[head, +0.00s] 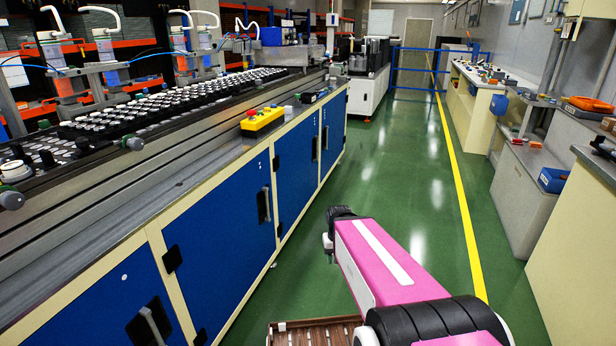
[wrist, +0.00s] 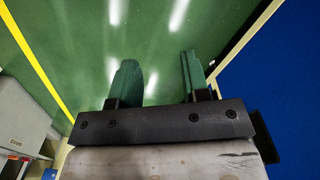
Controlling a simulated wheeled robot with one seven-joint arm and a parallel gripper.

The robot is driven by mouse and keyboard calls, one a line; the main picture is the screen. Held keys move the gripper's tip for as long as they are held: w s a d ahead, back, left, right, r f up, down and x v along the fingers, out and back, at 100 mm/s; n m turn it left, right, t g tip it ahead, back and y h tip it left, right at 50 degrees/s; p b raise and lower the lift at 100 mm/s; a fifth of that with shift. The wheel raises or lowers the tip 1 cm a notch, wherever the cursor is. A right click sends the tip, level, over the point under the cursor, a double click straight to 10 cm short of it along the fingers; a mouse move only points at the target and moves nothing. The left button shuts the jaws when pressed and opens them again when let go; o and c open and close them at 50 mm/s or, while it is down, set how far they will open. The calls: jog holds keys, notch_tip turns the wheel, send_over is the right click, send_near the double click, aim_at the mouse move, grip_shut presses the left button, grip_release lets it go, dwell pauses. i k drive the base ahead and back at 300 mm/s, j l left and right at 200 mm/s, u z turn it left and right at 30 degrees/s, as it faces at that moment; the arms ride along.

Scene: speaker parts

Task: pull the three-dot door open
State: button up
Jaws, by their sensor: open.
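A row of blue cabinet doors with dark handles runs along the left bench in the head view. The nearest door (head: 85,300) bears one white dot. My gripper (wrist: 158,80) is open and empty over the green floor in the wrist view. A blue panel (wrist: 275,75) shows to its right there, apart from the fingers.
A yellow button box (head: 262,120) sits on the bench edge above the doors. The green floor (head: 405,170) of the aisle is clear. Workbenches (head: 470,95) line the right side, and a blue rail (head: 420,72) stands at the far end.

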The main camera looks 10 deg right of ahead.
aim_at(296, 153)
jog(key=i+l, duration=0.35)
jog(key=i, duration=0.15)
jog(key=i+l, duration=0.2)
jog(key=i, duration=0.45)
jog(key=i+l+z, duration=0.15)
jog(key=i, duration=0.5)
jog(key=i+l, duration=0.2)
jog(key=i, duration=0.45)
jog(key=k+l+z, duration=0.05)
